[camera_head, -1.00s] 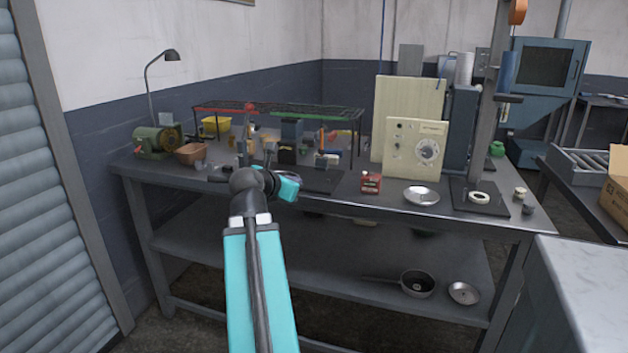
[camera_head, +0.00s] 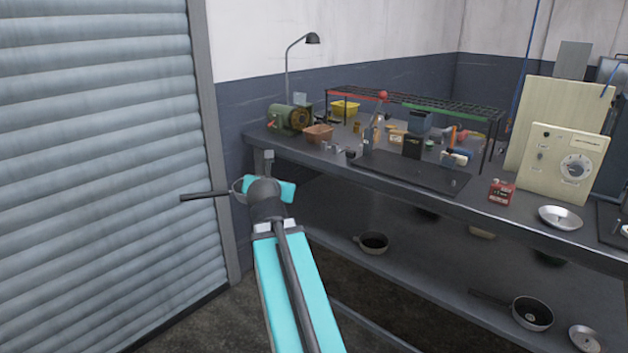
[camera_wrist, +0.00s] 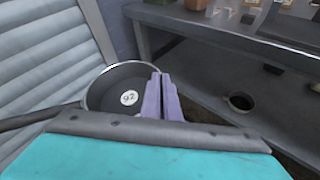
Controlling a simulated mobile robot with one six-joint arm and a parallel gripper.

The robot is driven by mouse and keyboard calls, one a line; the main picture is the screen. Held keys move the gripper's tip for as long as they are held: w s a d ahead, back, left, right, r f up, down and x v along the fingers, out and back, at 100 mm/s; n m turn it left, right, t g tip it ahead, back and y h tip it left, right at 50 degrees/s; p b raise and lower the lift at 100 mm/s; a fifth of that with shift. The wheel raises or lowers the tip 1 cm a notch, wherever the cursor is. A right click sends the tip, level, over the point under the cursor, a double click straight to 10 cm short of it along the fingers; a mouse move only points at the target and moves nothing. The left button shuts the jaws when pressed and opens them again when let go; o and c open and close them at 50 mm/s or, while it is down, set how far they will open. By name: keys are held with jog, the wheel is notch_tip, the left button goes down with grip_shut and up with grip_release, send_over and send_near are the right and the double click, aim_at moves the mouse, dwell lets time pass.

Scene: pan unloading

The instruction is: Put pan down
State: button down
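A dark pan with a light rim (camera_wrist: 122,98) is in my gripper (camera_wrist: 161,98), whose two purple fingers close over its right rim in the wrist view. A round white label with a number lies on the pan's inside floor. Its dark handle runs out to the left. In the head view the pan (camera_head: 238,189) shows beside my teal wrist, mostly hidden by it, with the handle pointing left towards the shutter. The pan appears roughly level and held in the air, left of the workbench (camera_head: 450,192). My fingertips are hidden in the head view.
A small pan (camera_head: 373,243), another pan (camera_head: 532,313) and a metal dish (camera_head: 585,338) stand on the lower shelf (camera_head: 425,270). The bench top holds a grinder (camera_head: 290,119), boxes and a wire rack. A roller shutter (camera_head: 100,150) closes off the left.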

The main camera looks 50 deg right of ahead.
jog(key=w+a+f+n+t+y, duration=0.1)
jog(key=w+a+n+y, duration=0.2)
jog(key=a, duration=1)
jog(key=w+a+f+n+t+y, duration=0.1)
jog(key=w+a, duration=0.5)
jog(key=a, duration=0.7)
jog(key=w+a+f+n+t+y, duration=0.1)
jog(key=w+a+n+y, duration=0.3)
jog(key=a, duration=0.9)
jog(key=shift+w+a+f+n+t+y, duration=0.15)
jog(key=shift+w+a+n+t+y, duration=0.15)
jog(key=shift+w+y, duration=0.45)
